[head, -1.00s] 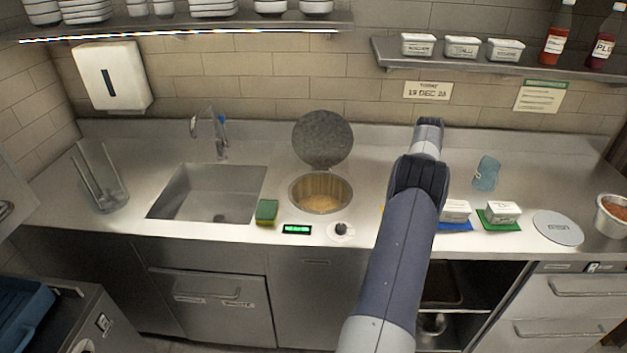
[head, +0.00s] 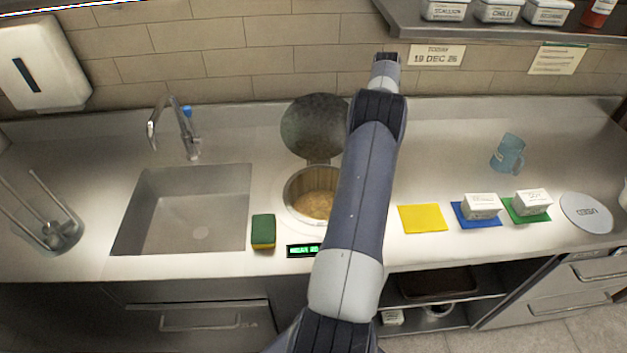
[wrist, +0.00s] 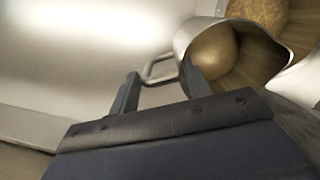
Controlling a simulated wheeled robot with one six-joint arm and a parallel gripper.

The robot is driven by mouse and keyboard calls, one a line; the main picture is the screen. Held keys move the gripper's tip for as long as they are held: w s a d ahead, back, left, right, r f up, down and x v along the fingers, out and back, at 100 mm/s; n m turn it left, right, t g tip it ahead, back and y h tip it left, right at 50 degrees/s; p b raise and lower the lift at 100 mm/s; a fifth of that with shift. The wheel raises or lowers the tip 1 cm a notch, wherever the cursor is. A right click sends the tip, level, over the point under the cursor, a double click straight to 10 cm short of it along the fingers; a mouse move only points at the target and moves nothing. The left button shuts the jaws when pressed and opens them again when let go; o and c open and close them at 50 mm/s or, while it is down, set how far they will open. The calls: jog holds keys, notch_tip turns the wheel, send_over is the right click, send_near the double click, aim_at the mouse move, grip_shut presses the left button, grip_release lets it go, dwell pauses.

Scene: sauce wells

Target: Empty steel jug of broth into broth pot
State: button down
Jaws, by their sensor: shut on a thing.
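The broth pot (head: 290,190) is a round well sunk in the counter, with golden-brown broth in it. Its round grey lid (head: 312,125) stands open behind it. My arm covers the pot's right side in the head view. In the wrist view my gripper (wrist: 160,82) is shut on the handle of the steel jug (wrist: 185,38). The jug is tilted, and its inside looks brown; how much broth it holds I cannot tell. Mottled broth in the pot (wrist: 222,8) shows just beyond the jug's mouth. The jug and gripper are hidden behind my arm in the head view.
A sink (head: 190,215) with a tap (head: 190,140) and a green-yellow sponge (head: 263,230) are left of the pot. Right are a yellow mat (head: 422,218), white tubs (head: 482,206) on coloured mats, and a blue mug (head: 508,153). A shelf (head: 470,32) hangs above.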

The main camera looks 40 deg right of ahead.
jog(key=shift+w+r, duration=0.1)
jog(key=shift+w, duration=0.05)
jog(key=shift+w+a+r+h, duration=0.15)
jog(key=shift+a+r+h, duration=1.05)
jog(key=shift+h, duration=0.1)
jog(key=w+a+f+m+g+h+b, duration=0.1)
jog(key=w+a+g+h+b, duration=0.1)
jog(key=a+h+b, duration=0.8)
jog(key=shift+w+a+f+g+h+b, duration=0.2)
jog(key=shift+a+g+h+b, duration=0.15)
jog(key=shift+g, duration=0.25)
dwell(0.6)
